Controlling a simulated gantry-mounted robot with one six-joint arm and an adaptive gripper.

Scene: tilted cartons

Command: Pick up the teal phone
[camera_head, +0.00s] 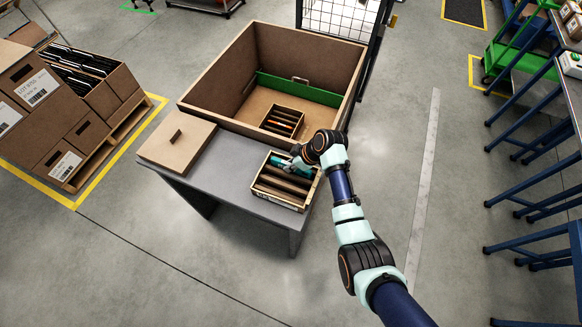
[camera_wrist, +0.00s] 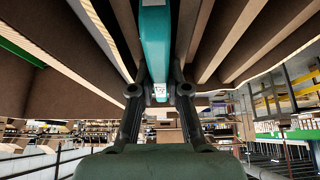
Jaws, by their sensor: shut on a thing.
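The teal phone (camera_head: 277,161) stands on edge at the far end of a small slotted carton (camera_head: 261,190) on the grey table (camera_head: 225,165). My gripper (camera_head: 290,164) reaches over the carton's far right part and is at the phone. In the wrist view the teal phone (camera_wrist: 156,50) runs between the two fingers of my gripper (camera_wrist: 159,92), which are shut on its edge. A small white label shows on the phone's near end. Brown dividers stand on both sides of it. I cannot tell whether the phone is clear of its slot.
A large open brown crate (camera_head: 232,60) behind the table holds another small slotted carton (camera_head: 282,122) and a green strip. Stacked cartons (camera_head: 65,110) stand far left. Blue benches are at right.

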